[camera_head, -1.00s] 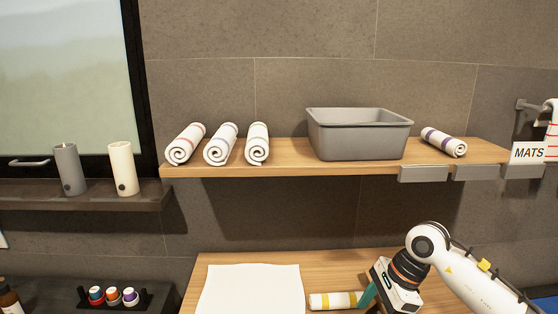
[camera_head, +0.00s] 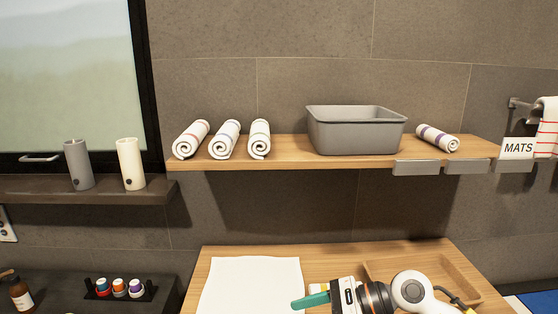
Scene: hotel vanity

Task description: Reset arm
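My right gripper (camera_head: 311,300) is low in the picture, over the wooden counter (camera_head: 222,262), with its teal fingers pointing left. The fingers overlap in this view, so the gap between them cannot be judged. A white roll with yellow stripes (camera_head: 318,288) lies on the counter behind the gripper and is mostly hidden by it. Whether they touch cannot be told. A white cloth (camera_head: 250,282) lies flat on the counter to the left. My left gripper is not in view.
Above, a wooden shelf (camera_head: 290,160) holds several rolled towels (camera_head: 225,140) and a grey bin (camera_head: 355,131). A shallow wooden tray (camera_head: 440,265) lies behind my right arm. Two candles (camera_head: 131,164) stand on the left ledge. A dark rack (camera_head: 120,290) holds small colored items at lower left.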

